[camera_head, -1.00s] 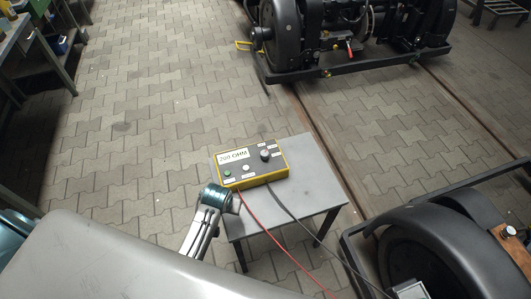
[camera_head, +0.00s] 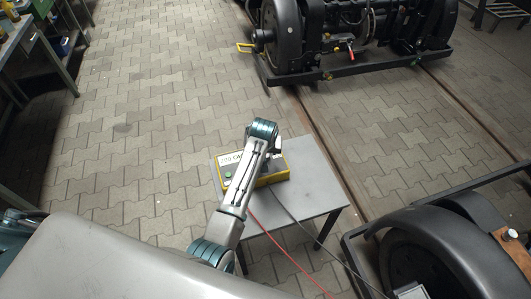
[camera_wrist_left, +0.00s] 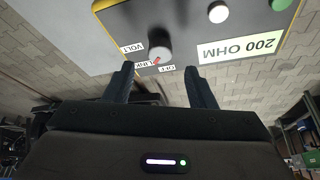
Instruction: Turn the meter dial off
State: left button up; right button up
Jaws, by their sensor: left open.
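The yellow-edged meter (camera_head: 283,174) sits on a small grey table, mostly covered by my left arm in the head view. In the left wrist view the meter (camera_wrist_left: 115,12) appears upside down, with a "200 OHM" display (camera_wrist_left: 240,47). Its grey dial (camera_wrist_left: 157,43) has a red mark near the lower labels, one reading OFF; another label reads VOLT. My left gripper (camera_wrist_left: 164,78) is open, its two fingers on either side of the dial in that view and apparently short of it. Contact cannot be seen. My right gripper is not in view.
The grey table (camera_head: 315,198) has bare surface right of the meter. A red cable (camera_head: 272,237) and a black cable (camera_head: 303,232) run from the meter over the front edge. A bogie (camera_head: 345,40) stands behind, another wheel (camera_head: 435,255) at right.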

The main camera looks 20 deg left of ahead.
pick_arm(q)
jog(key=shift+x, duration=2.6)
jog(key=shift+c, duration=0.4)
jog(key=c, duration=0.9)
